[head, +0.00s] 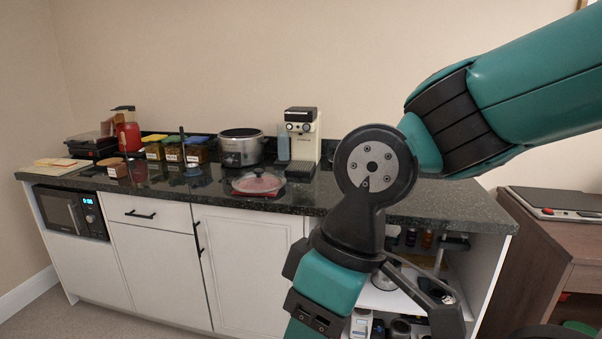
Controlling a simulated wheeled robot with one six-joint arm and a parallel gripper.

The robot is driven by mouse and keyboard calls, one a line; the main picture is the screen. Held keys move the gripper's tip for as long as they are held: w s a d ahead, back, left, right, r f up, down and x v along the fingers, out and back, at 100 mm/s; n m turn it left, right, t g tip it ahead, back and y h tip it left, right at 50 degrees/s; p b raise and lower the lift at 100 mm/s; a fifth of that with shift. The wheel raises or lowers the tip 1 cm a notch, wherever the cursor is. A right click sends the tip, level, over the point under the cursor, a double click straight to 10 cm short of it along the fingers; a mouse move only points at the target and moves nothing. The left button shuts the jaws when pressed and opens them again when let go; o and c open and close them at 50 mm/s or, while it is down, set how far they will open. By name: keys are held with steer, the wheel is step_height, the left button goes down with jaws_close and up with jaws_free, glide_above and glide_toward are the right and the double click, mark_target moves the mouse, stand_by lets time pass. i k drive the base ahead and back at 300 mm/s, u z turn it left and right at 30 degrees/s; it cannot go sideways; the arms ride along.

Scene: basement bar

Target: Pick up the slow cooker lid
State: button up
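A round, clear lid with a reddish rim and a knob on top, which looks like the slow cooker lid (258,183), lies on the dark counter near its front edge. The slow cooker (241,149), silver with a dark rim, stands behind it near the wall. Its top seems uncovered. My arm crosses the right side of the view and bends down in front of the counter. Dark parts low in the picture seem to be my gripper (432,298), right of and below the lid and well apart from it. Its fingertips do not show clearly.
A coffee machine (302,136) stands behind the lid to the right. Jars with coloured lids (197,149) and a red bottle-like item (130,135) stand to the left. Open shelves with bottles lie below the counter (445,203). A brown cabinet (535,240) stands at right.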

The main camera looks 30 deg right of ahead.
mark_target(258, 182)
steer(key=z, duration=0.35)
steer(key=i, duration=1.85)
steer(key=u, duration=0.5)
